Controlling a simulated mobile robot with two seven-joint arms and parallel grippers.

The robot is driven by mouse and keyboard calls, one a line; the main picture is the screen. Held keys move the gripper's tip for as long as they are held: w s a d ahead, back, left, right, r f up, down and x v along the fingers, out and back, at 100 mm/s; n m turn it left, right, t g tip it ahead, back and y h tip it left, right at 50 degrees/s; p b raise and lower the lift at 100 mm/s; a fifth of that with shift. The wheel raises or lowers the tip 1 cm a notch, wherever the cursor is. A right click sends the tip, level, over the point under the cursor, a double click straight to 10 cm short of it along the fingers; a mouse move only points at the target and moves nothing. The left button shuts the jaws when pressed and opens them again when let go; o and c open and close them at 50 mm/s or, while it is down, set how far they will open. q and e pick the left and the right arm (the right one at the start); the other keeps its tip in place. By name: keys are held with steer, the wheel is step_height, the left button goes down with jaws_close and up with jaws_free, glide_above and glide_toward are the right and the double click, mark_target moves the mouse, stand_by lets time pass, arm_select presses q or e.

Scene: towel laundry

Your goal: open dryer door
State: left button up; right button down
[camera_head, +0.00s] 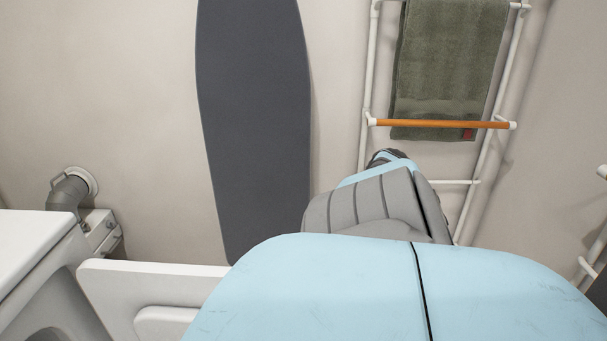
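A white machine (32,240), which looks like the dryer, stands at the left edge, its top and part of one side showing. A flat white panel (140,276) with a raised part (165,320) juts out to the right of it. It looks like the dryer door standing open, but its hinge is not clearly visible. My light blue and grey arm parts fill the lower middle and cover the panel's right end. Neither gripper can be seen, so I cannot tell whether one touches the panel.
A dark grey ironing board (255,120) leans against the wall. A white rack (367,90) with an orange bar (430,124) holds a green towel (445,60). A grey vent pipe (70,191) meets the wall behind the machine. More white tubing (594,258) shows at the right edge.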

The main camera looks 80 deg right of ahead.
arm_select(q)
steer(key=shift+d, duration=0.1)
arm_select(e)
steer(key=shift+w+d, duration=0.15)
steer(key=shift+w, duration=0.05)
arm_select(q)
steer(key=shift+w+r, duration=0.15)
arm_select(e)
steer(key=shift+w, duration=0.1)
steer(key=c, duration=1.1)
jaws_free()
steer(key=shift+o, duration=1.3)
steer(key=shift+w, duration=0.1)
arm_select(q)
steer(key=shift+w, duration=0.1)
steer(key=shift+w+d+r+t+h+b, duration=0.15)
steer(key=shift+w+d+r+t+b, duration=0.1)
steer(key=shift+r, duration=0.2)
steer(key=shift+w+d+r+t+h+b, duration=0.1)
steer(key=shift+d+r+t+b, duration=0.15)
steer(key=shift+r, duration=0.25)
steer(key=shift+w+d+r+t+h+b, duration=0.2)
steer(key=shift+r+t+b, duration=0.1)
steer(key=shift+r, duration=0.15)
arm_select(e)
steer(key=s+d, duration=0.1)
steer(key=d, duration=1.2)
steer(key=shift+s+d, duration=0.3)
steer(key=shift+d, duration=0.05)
